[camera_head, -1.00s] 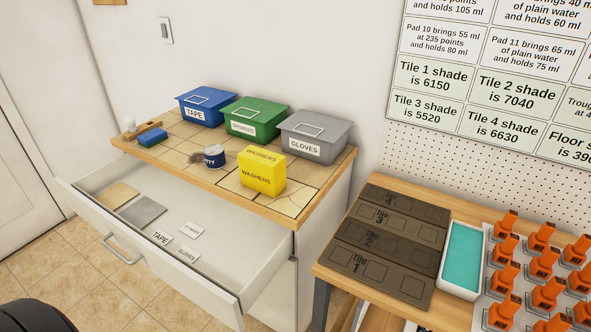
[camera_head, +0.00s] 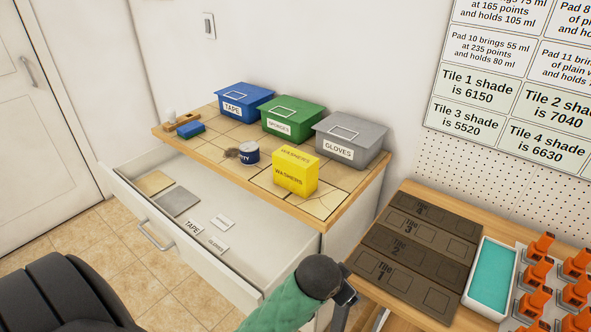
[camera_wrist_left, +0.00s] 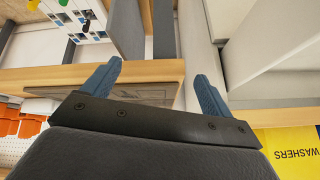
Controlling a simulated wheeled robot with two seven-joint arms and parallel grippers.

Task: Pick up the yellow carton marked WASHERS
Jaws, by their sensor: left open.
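The yellow carton marked WASHERS (camera_head: 294,174) stands upright near the front edge of the wooden cabinet top, in front of the grey GLOVES bin. In the left wrist view the yellow carton (camera_wrist_left: 292,152) shows upside down and partly cut off at the lower right. My left gripper (camera_wrist_left: 157,72) has its two blue fingers spread apart with nothing between them, and the carton lies off to their side. In the head view my green and dark left arm reaches up at the bottom middle, in front of the cabinet; its fingers are not clear there. My right gripper is not in view.
Blue TAPE (camera_head: 245,100), green SPONGES (camera_head: 292,120) and grey GLOVES (camera_head: 350,140) bins line the back. A navy can (camera_head: 249,153) is left of the carton. The open drawer (camera_head: 160,232) juts out in front. A bench with tile boards (camera_head: 415,255) stands right.

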